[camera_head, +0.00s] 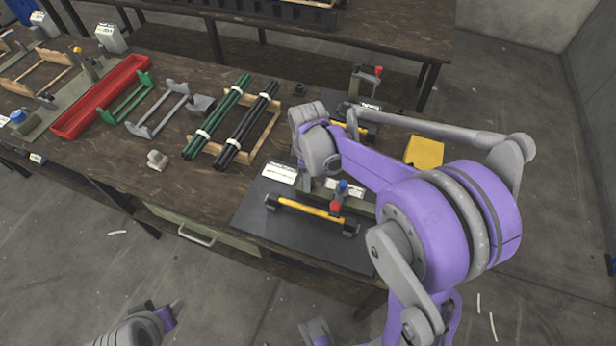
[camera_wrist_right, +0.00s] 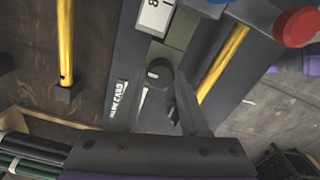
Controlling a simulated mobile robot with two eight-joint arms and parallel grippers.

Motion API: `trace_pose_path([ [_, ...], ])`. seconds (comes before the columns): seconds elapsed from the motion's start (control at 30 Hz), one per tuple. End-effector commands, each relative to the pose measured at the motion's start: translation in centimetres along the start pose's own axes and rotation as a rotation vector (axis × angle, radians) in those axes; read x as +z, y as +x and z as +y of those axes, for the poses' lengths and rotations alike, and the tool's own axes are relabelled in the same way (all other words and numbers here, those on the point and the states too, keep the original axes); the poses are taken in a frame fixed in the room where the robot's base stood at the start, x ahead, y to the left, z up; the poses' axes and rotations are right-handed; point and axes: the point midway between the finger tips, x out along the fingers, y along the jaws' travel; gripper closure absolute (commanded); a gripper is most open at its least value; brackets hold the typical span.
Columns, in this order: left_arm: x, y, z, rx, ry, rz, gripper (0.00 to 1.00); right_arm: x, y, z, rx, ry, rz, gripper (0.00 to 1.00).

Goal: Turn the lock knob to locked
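In the right wrist view, the two grey fingers of my right gripper (camera_wrist_right: 174,92) point at the front of a dark fixture with a green-grey part. A small dark rounded piece with a white mark (camera_wrist_right: 157,74), possibly the lock knob, is at the fingertips. Whether the fingers touch or hold it is not clear. In the head view my right arm reaches over the rivet press station (camera_head: 300,228) and hides much of it, and the right fingertips are hidden. My left gripper (camera_head: 170,312) is low at the bottom left, away from the table, and its finger opening is unclear.
The press station has a yellow bar (camera_head: 308,209), a red knob (camera_head: 335,206) and a blue knob (camera_head: 342,187). Green and black rods (camera_head: 218,120) lie to the left. A red tray (camera_head: 95,98) is further left. A yellow block (camera_head: 425,151) is behind my right arm.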

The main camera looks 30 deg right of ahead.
Motion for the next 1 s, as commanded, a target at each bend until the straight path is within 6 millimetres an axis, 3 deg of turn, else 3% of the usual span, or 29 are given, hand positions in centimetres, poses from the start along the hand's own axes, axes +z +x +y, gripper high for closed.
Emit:
trace_pose_path([
  [0.03,0.0,0.0,0.0,0.0,0.0,0.0,0.41,0.0,-0.01,0.0,0.0,0.0,0.0,0.67],
  [0.23,0.0,0.0,0.0,0.0,0.0,0.0,0.41,0.01,-0.02,0.0,0.0,0.0,0.0,1.0],
  [0.67,0.12,0.16,0.0,0.0,0.0,-0.001,0.41,0.01,0.0,0.02,0.0,0.063,0.0,1.0],
  [1.0,0.51,0.68,0.0,0.0,0.0,-0.003,0.41,0.04,0.05,0.07,0.0,0.317,0.0,1.0],
])
